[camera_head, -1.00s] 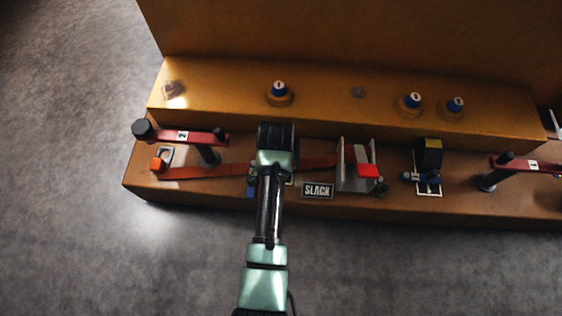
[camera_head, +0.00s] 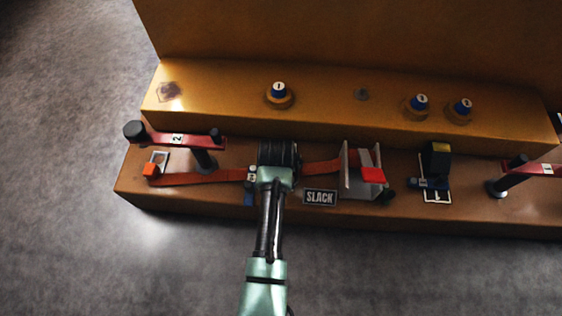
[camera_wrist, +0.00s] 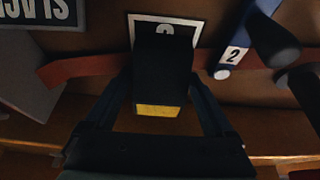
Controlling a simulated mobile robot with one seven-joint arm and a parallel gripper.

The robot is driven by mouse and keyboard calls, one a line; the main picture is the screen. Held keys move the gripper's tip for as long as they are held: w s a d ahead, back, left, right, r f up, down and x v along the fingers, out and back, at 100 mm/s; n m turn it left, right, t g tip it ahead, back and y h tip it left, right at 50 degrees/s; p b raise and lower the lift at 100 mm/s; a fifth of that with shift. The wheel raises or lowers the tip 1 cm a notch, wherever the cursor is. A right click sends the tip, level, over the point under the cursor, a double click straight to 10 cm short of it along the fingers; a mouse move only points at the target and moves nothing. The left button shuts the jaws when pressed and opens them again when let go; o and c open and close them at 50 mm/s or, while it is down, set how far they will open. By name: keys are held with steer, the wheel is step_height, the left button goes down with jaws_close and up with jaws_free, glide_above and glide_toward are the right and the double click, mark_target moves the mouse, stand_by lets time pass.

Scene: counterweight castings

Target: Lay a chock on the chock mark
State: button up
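A black chock with a yellow face (camera_wrist: 158,109) is between the fingers of my gripper (camera_wrist: 163,90) in the wrist view. The fingertips appear to press on its two sides. Beyond it, a white-outlined chock mark (camera_wrist: 198,24) with a partly covered number shows on the brown ledge. The chock overlaps the near part of this mark in the picture; I cannot tell whether it touches the ledge. In the head view my gripper (camera_head: 278,160) is over the lower ledge, left of the SLACK sign, and its body hides the chock and most of the mark.
A red strap (camera_head: 190,178) runs along the ledge past the mark. The SLACK sign (camera_head: 320,197) and a grey bracket (camera_head: 359,182) stand to the right. A blue part labelled 2 (camera_wrist: 236,52) lies close to the mark. Another black-yellow chock (camera_head: 436,159) stands farther right.

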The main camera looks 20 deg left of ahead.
steer(key=shift+o, duration=0.5)
steer(key=shift+s+r+p, duration=0.1)
steer(key=shift+r+p, duration=0.25)
steer(key=shift+r, duration=0.15)
steer(key=a+p+v, duration=0.1)
steer(key=p+v, duration=0.7)
steer(key=v, duration=0.3)
steer(key=shift+d, duration=0.5)
steer(key=shift+r, duration=0.15)
